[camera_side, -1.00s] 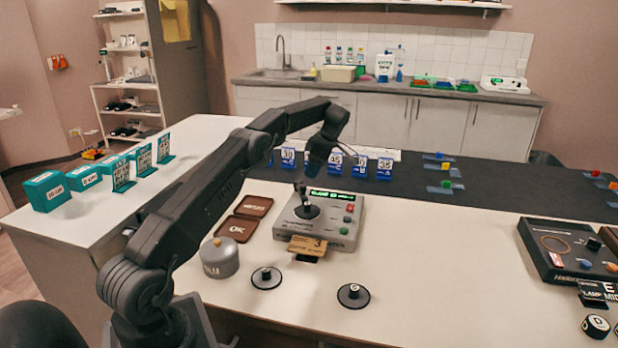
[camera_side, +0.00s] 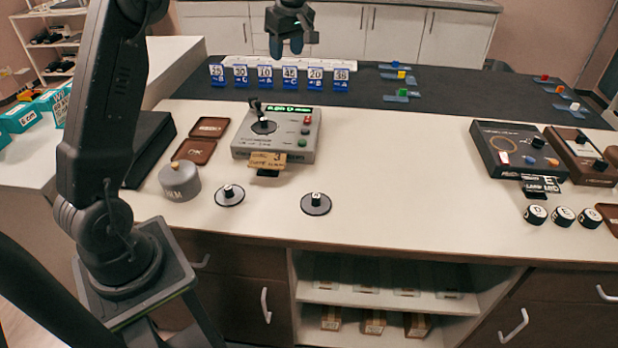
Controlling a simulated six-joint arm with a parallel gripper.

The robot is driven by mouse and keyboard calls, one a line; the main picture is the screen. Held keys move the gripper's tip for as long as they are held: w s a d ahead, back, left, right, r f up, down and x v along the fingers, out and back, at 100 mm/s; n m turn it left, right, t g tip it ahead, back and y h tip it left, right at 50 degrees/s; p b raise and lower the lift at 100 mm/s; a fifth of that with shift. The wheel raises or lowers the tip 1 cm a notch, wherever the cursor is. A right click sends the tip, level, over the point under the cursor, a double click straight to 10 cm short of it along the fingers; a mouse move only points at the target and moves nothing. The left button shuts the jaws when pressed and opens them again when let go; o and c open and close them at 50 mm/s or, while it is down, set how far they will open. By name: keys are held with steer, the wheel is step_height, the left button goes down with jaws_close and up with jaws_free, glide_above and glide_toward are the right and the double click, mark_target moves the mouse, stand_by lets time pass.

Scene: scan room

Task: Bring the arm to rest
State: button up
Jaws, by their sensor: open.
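My gripper (camera_side: 287,46) is at the top of the side view, raised above the dark mat and pointing down. Its two blue-grey fingertips are apart with nothing between them. Below it, apart from it, stands a row of blue number cards (camera_side: 265,77). My arm rises from its base at the left and leaves the picture at the top, so the links between there and the gripper are hidden.
A grey console (camera_side: 247,147) with a joystick stands on the white counter (camera_side: 420,208). A grey canister (camera_side: 180,184), two brown trays (camera_side: 193,151) and two black discs (camera_side: 316,204) lie near it. A dark box (camera_side: 500,148) stands at the right. The counter's middle right is clear.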

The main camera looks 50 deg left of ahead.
steer(key=s+d+r+m+t, duration=0.2)
steer(key=s+d+r+m, duration=0.35)
steer(key=s+d, duration=0.35)
steer(key=s+d+f+m+t+h, duration=0.1)
steer(key=s+d+f+m, duration=0.2)
steer(key=s+d+m, duration=0.3)
steer(key=s+d+f+m+t+h, duration=0.2)
steer(key=s+d+f+m, duration=0.2)
steer(key=s, duration=0.8)
steer(key=d+m, duration=0.2)
steer(key=shift+s+d+f+t, duration=0.25)
steer(key=shift+s+d+t, duration=0.05)
steer(key=shift+s+d, duration=0.1)
steer(key=shift+m, duration=0.25)
